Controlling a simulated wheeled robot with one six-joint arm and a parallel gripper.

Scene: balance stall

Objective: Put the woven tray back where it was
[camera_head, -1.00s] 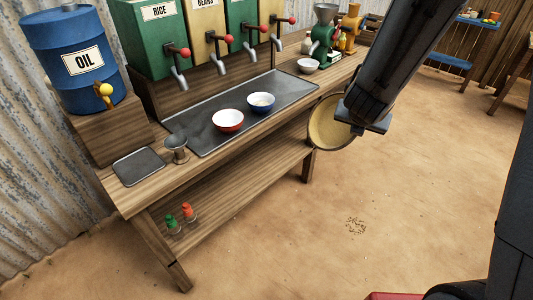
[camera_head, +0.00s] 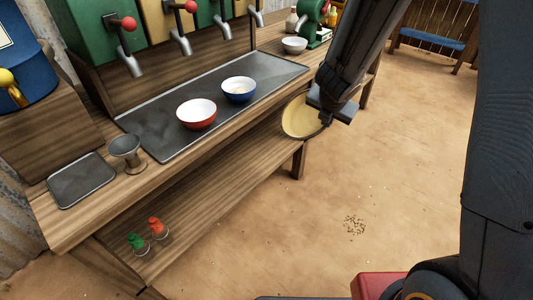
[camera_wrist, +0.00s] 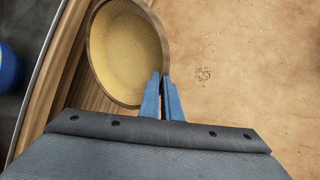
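The woven tray (camera_head: 301,118) is round, with a yellow woven face and a brown rim. It hangs tilted in front of the counter's (camera_head: 245,125) edge, at the right part of the counter. My gripper (camera_head: 325,117) is at the tray's right rim. In the wrist view the tray (camera_wrist: 126,52) fills the upper left, and the two blue fingers of my gripper (camera_wrist: 162,85) close on its rim. The far ends of the fingers partly hide the rim. The tray is above the sandy ground.
A red bowl (camera_head: 197,114) and a blue bowl (camera_head: 239,90) stand on the dark metal sheet (camera_head: 155,125). A metal cup (camera_head: 126,152) and a small dark tray (camera_head: 82,180) are at the left. Red and green bottles (camera_head: 146,235) are on the lower shelf. Grains (camera_head: 354,225) lie on open ground.

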